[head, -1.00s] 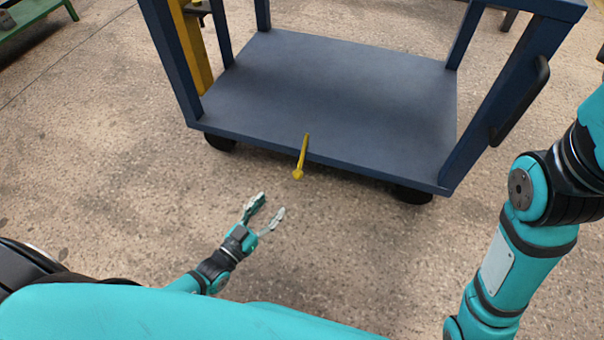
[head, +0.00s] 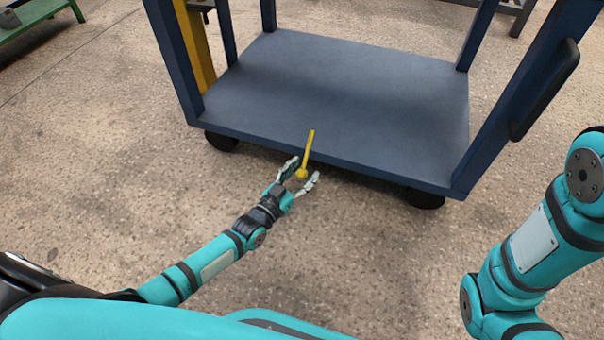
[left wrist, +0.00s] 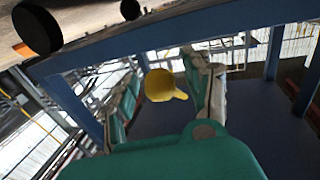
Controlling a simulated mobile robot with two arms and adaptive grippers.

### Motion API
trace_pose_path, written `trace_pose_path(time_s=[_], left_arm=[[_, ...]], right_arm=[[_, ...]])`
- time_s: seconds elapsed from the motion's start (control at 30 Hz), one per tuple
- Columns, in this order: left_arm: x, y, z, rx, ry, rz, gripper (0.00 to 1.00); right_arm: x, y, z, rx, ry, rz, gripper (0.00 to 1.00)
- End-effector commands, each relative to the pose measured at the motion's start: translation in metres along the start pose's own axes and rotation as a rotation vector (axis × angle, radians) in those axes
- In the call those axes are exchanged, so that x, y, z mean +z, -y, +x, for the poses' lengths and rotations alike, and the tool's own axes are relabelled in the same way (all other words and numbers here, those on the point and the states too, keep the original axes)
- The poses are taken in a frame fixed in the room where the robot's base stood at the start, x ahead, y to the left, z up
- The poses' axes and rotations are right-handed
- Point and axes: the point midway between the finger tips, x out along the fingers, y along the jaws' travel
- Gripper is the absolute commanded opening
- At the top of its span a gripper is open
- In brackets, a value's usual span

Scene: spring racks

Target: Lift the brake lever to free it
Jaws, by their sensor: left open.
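The yellow brake lever (head: 307,155) sticks out from the front edge of the blue cart (head: 330,95), with its round knob at the near end. My left gripper (head: 305,177) is open, its fingers on either side of the knob in the head view. In the left wrist view the lever's knob (left wrist: 160,85) shows between the two open fingers (left wrist: 165,92). I cannot tell whether a finger touches it. My right gripper is out of view; only part of my right arm shows at the right.
The cart stands on dark wheels (head: 425,198) on a speckled concrete floor (head: 120,200). Its blue posts rise at the corners, with a yellow upright (head: 194,45) at the left. A green bench (head: 35,15) is at the far left. Floor in front of the cart is clear.

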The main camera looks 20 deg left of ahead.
Motion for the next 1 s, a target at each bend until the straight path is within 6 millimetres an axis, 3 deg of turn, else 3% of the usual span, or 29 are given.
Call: trace_pose_path(time_s=[0.07, 0.47, 1.0], left_arm=[[-0.0002, 0.0000, -0.0001, 0.000, 0.000, 0.000, 0.51], [0.0000, 0.0001, -0.0004, 0.000, 0.000, 0.001, 0.00], [-0.0048, -0.0006, -0.0019, 0.002, 0.017, 0.002, 0.00]], right_arm=[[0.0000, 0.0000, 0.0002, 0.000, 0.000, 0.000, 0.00], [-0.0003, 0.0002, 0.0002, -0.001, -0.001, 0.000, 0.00], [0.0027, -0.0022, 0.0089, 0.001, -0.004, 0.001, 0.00]])
